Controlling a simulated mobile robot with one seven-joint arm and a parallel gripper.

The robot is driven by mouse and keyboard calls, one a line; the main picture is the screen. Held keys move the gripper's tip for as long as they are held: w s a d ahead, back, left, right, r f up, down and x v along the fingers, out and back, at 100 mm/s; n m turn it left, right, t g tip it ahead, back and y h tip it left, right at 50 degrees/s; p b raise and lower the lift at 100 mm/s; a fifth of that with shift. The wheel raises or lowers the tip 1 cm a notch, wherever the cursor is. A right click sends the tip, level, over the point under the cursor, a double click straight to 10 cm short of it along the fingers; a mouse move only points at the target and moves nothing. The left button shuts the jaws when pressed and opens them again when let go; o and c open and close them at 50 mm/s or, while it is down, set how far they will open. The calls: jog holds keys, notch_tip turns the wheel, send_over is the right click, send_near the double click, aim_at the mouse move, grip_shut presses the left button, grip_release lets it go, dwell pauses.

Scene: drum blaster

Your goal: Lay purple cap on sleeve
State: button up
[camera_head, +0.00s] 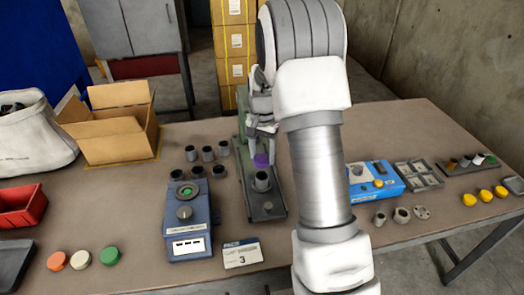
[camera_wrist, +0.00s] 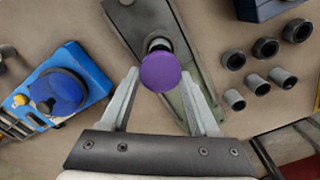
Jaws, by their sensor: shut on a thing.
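My gripper (camera_head: 262,138) points down over the long grey-green fixture (camera_head: 268,207) and is shut on the purple cap (camera_head: 261,160). The cap is a round purple disc, also between my fingers in the wrist view (camera_wrist: 161,72). A dark hollow sleeve (camera_head: 262,182) stands upright on the fixture, just below the cap in the head view. In the wrist view the sleeve's dark rim (camera_wrist: 158,44) shows just past the cap, which hides part of it. The cap looks apart from the sleeve; the exact height gap cannot be told.
Several grey sleeves (camera_head: 208,154) stand left of the fixture, by a blue device (camera_head: 188,222). A number card (camera_head: 242,253) lies in front. A blue box (camera_head: 374,182) is right of my arm. Orange, white and green caps (camera_head: 81,260) lie at front left.

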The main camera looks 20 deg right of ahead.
aim_at(262, 167)
jog(key=shift+f+b, duration=1.6)
jog(key=shift+f, duration=1)
jog(key=shift+f, duration=0.3)
jog(key=o, duration=1.4)
jog(key=shift+r, duration=0.1)
jog(key=shift+r+p, duration=2.15)
jog(key=shift+r, duration=0.7)
